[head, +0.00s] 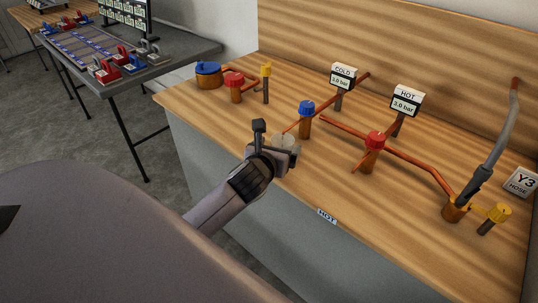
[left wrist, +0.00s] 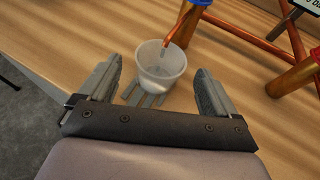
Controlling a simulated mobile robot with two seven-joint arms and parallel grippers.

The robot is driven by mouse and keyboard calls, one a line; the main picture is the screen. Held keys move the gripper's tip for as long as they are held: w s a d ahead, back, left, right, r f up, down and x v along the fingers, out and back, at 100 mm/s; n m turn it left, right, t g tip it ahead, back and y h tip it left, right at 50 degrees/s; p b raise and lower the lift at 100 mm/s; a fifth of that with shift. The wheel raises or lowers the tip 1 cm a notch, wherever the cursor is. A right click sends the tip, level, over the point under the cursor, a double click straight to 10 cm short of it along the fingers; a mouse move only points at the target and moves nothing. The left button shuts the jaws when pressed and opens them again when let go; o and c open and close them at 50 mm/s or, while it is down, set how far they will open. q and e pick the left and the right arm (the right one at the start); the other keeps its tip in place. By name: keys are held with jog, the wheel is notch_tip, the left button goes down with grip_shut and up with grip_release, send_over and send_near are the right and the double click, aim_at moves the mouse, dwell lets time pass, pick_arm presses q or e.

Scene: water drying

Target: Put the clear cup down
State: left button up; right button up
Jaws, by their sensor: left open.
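The clear cup (left wrist: 162,66) stands upright on the wooden counter, under the tip of a copper spout, in the left wrist view. In the head view the cup (head: 285,141) shows just past my left gripper and is partly hidden by it. My left gripper (head: 277,141) is open. In the left wrist view its two fingers (left wrist: 160,92) stand apart, one on each side of the near part of the cup, with gaps between them and the cup. My right gripper is not in view.
The blue-capped tap (head: 306,118) stands close behind the cup, and the red-capped tap (head: 373,150) is to the right. COLD (head: 343,77) and HOT (head: 406,102) gauges stand behind. A grey hose (head: 492,150) rises at the right. The counter's front edge is clear.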

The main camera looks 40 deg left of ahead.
pick_arm(q)
jog(key=v, duration=0.8)
jog(key=d+f+n, duration=0.1)
jog(key=f+n, duration=0.1)
jog(key=s+f+n+h, duration=0.1)
jog(key=f+n, duration=0.1)
jog(key=s+d+f+n+g+h, duration=0.1)
jog(key=f, duration=0.1)
jog(key=shift+d+n+p, duration=0.35)
jog(key=shift+n, duration=0.05)
jog(key=s+d+f+n+g+h, duration=0.1)
jog(key=s+d+f+n, duration=0.3)
jog(key=n, duration=0.8)
jog(key=s+d+f+n+g+h, duration=0.1)
jog(key=s+d+f+n+h, duration=0.2)
jog(key=s+f+n, duration=0.6)
jog(key=d+n, duration=0.1)
jog(key=n, duration=0.2)
jog(key=shift+h, duration=0.3)
jog(key=shift+f, duration=0.15)
